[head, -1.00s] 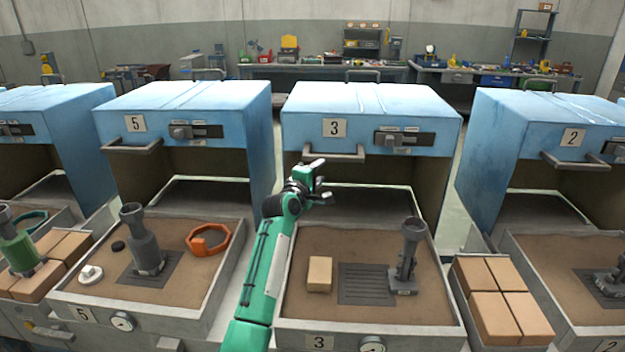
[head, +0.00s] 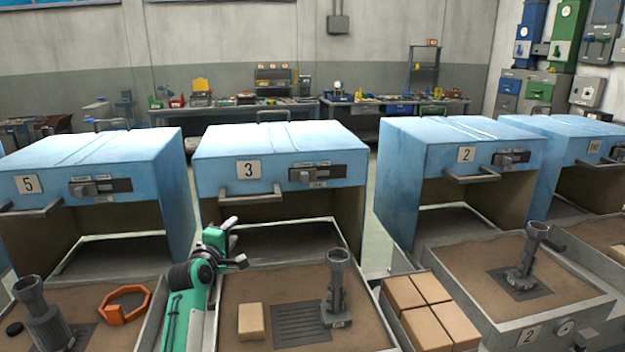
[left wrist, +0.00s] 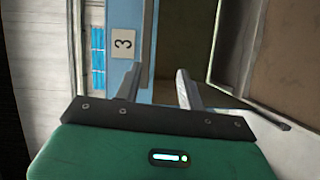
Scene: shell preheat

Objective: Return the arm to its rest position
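My left arm's green link (head: 188,318) reaches in from the bottom of the head view. My left gripper (head: 234,244) is in front of the blue oven numbered 3 (head: 215,180), below its handle (head: 250,197) and above the left side of its sand tray (head: 232,290). In the left wrist view the two fingers (left wrist: 160,85) are apart with nothing between them, and the number 3 plate (left wrist: 123,42) shows beyond. My right arm and gripper are not in view.
Oven 3's tray holds a tan block (head: 251,321), a grate (head: 300,322) and a grey stand (head: 337,290). Tan bricks (head: 430,305) stand between trays 3 and 2.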

